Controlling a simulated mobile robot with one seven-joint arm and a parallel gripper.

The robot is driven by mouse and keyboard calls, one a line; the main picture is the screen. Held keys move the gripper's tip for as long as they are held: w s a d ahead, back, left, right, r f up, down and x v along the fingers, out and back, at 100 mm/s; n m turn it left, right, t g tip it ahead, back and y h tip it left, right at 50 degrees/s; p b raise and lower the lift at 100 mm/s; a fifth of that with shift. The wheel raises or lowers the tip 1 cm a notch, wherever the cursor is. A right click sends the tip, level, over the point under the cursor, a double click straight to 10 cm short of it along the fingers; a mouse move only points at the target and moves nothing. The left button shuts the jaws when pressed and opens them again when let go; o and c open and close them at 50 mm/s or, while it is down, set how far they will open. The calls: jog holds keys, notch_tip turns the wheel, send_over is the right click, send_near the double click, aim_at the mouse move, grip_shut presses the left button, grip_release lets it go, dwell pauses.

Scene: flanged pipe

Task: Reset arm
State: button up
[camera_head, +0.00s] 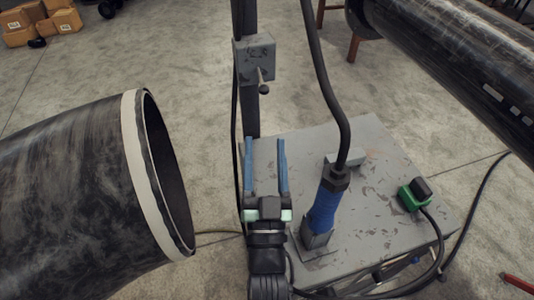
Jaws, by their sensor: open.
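My gripper (266,165) is in the lower middle of the head view, with its two blue fingers pointing up the picture. The fingers stand apart with nothing between them, so it is open and empty. My gripper shows over the left part of a worn grey table (370,165). A large black pipe (70,190) with a white band at its open end lies at the left, apart from my gripper. Another dark pipe (450,60) crosses the upper right.
A blue-handled tool (324,208) with a thick black cable stands in a holder just right of my gripper. A green and black device (414,194) sits at the table's right. A post with a grey box (255,60) rises behind my gripper. Cardboard boxes (40,22) lie far left.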

jog(key=shift+w+f, duration=0.1)
jog(key=shift+w, duration=0.1)
dwell(0.3)
notch_tip(320, 180, up, 23)
jog(key=w+t+p, duration=0.1)
jog(key=w+t, duration=0.1)
jog(key=s+r+t, duration=0.1)
jog(key=s+r, duration=0.3)
jog(key=r, duration=0.3)
jog(key=s+r+n+t, duration=0.1)
jog(key=s+r, duration=0.3)
jog(key=r, duration=0.4)
jog(key=s+d+r+n+p, duration=0.1)
jog(key=s+r, duration=0.3)
jog(key=r, duration=0.4)
jog(key=shift+s+t+h, duration=0.15)
jog(key=shift+t+h, duration=0.25)
